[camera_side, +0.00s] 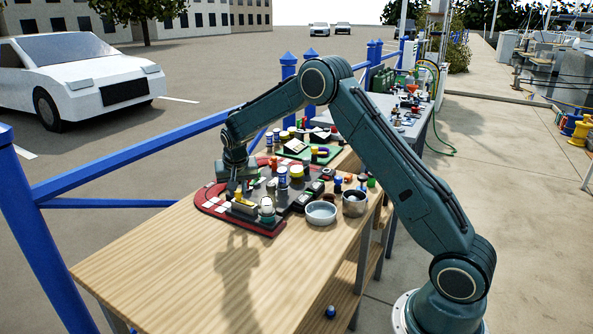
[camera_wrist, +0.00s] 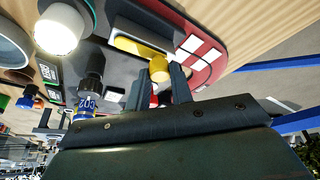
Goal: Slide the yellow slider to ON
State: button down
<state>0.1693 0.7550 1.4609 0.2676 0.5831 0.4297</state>
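The yellow slider knob (camera_wrist: 159,69) shows in the wrist view at one end of a slider housing (camera_wrist: 127,44) with a pale yellow bar. In the side view the slider (camera_side: 242,205) sits on the near part of the dark, red-edged panel. My gripper (camera_wrist: 157,80) is over the panel beside the knob, with its two fingers apart. The right finger's tip looks very close to the knob; I cannot tell whether it touches. In the side view my gripper (camera_side: 238,180) hangs just above the slider. The ON marking is not readable.
Two bowls (camera_side: 321,213) (camera_side: 354,204) stand right of the panel. The wooden table's near part (camera_side: 190,270) is clear. A blue railing (camera_side: 130,178) runs behind.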

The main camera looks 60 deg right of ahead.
aim_at(246, 201)
jog(key=shift+s, duration=1.5)
jog(key=c, duration=1.2)
grip_release()
jog(key=shift+r, duration=0.1)
jog(key=v, duration=1.3)
jog(key=shift+r, duration=0.35)
jog(key=shift+s+a, duration=0.15)
